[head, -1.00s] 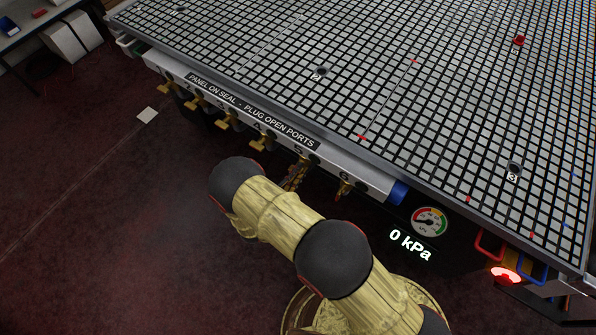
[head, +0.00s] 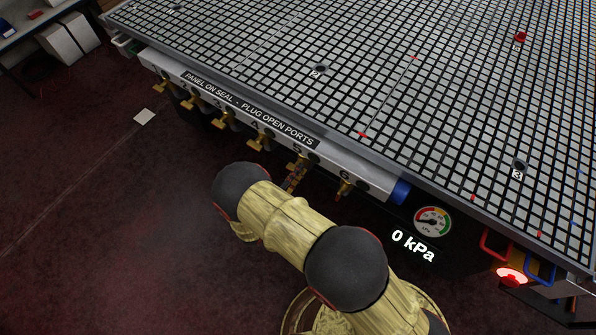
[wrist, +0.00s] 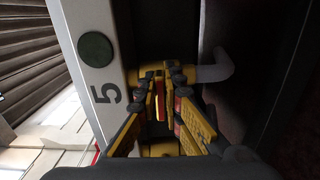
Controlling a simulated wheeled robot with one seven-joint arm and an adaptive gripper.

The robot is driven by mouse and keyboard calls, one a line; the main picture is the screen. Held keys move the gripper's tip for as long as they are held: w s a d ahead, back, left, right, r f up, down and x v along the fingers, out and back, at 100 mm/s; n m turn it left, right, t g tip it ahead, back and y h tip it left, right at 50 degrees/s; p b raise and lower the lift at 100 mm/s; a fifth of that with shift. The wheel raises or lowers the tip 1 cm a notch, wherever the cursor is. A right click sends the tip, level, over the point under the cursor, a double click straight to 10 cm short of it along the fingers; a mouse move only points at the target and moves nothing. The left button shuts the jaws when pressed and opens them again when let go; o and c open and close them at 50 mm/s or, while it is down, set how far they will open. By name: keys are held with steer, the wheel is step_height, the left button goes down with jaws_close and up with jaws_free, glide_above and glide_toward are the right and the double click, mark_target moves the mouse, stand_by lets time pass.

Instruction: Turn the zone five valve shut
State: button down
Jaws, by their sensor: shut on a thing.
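The zone five valve is a brass valve (head: 298,166) under the front rail, below the 5 label. In the wrist view its yellow body (wrist: 150,75) lies just beyond my fingers, beside the black number 5 (wrist: 107,93) and a round green spot (wrist: 95,49). My gripper (wrist: 165,100), with yellow finger pads, is shut on the valve's handle, which is mostly hidden between the fingers. The handle's exact angle is hard to tell.
Several other brass valves (head: 226,122) line the rail to the left, and the zone six valve (head: 345,187) is close on the right. A pressure gauge (head: 432,221) stands above a 0 kPa display (head: 412,245). A red lamp (head: 511,275) glows. The gridded table (head: 420,100) overhangs the valves.

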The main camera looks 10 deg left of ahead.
steer(key=shift+f, duration=0.1)
steer(key=c, duration=1.9)
jaws_free()
steer(key=shift+s, duration=0.1)
steer(key=v, duration=1.1)
steer(key=shift+s+a, duration=0.15)
steer(key=shift+s, duration=0.25)
